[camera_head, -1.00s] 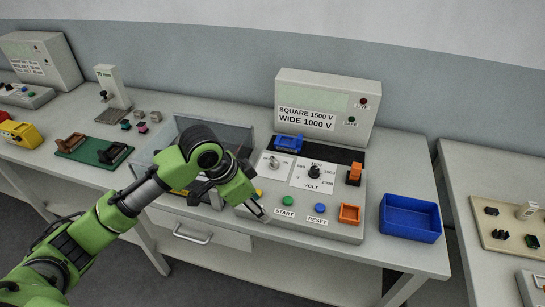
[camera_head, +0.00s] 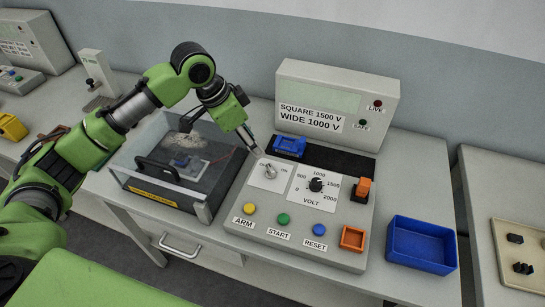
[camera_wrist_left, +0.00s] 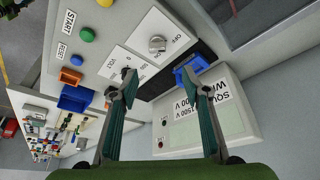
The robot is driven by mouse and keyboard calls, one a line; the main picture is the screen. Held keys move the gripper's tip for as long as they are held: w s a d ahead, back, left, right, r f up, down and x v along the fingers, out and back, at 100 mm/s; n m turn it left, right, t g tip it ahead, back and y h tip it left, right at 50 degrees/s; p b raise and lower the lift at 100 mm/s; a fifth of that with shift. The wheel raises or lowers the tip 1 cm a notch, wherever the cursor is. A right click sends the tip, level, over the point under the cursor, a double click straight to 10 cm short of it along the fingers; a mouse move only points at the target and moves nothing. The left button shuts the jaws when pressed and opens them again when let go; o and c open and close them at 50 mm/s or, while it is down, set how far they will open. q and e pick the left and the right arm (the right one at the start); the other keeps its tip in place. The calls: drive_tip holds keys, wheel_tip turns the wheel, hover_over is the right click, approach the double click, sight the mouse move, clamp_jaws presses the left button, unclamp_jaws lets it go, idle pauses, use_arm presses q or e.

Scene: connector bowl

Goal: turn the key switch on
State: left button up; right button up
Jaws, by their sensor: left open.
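The key switch (camera_head: 270,173) is a small silver knob on a white plate marked OFF and ON, on the sloped grey control panel (camera_head: 240,205). It also shows in the left wrist view (camera_wrist_left: 157,44). Which mark it points to is too small to tell. My left gripper (camera_head: 258,153) is just behind and above the switch plate in the head view. In the left wrist view (camera_wrist_left: 158,82) its two fingers are spread apart with nothing between them. The switch lies beyond the fingertips, apart from them. My right gripper is not in view.
A black VOLT dial (camera_head: 316,185) stands right of the switch and a blue connector (camera_head: 289,146) behind it. ARM (camera_head: 249,209), START (camera_head: 283,219) and RESET (camera_head: 319,230) buttons line the front. A clear-lidded box (camera_head: 180,165) is left, a blue bin (camera_head: 420,245) right.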

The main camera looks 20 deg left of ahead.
use_arm(q)
drive_tip(key=p, duration=0.1)
hover_over(270, 168)
drive_tip(key=s+a, duration=0.2)
wheel_tip(270, 168, down, 6)
drive_tip(key=p+x, duration=0.1)
drive_tip(key=x, duration=0.4)
drive_tip(key=shift+w+f, duration=0.15)
drive_tip(key=shift+w, duration=0.05)
drive_tip(key=shift+w+d+f, duration=0.1)
drive_tip(key=shift+d+f, duration=0.05)
drive_tip(key=shift+f, duration=0.4)
drive_tip(key=c, duration=1.1)
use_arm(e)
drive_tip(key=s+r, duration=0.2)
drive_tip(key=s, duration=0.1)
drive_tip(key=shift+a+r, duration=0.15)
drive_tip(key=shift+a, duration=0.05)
